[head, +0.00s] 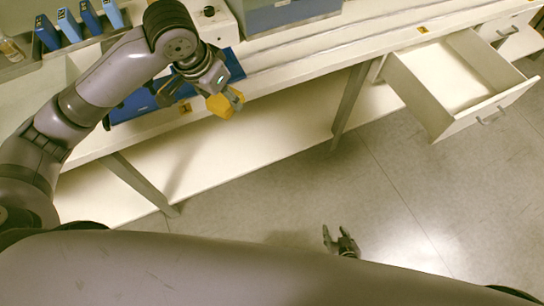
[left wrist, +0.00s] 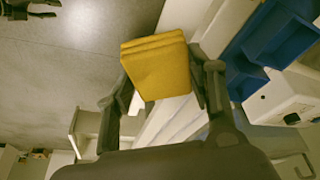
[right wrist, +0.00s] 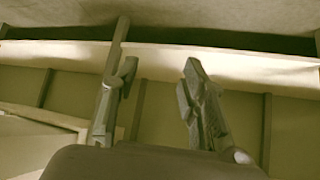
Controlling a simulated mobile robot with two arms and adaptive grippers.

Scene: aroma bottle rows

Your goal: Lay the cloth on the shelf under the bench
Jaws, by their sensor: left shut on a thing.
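The yellow folded cloth (head: 220,105) hangs in my left gripper (head: 224,93) over the front edge of the bench. In the left wrist view the cloth (left wrist: 157,70) sits folded in layers between the two fingers. The pale shelf (head: 235,150) runs under the bench, below the cloth, and its visible part is bare. My right gripper (head: 341,240) is low over the floor, apart from the shelf. The right wrist view shows its fingers (right wrist: 157,75) spread and empty, facing the underside of the bench.
A drawer (head: 430,112) stands pulled out at the right, empty where visible. Bench legs (head: 350,100) and (head: 140,182) frame the shelf opening. A blue tray (head: 135,104) lies at the bench's front edge, partly behind my left arm.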

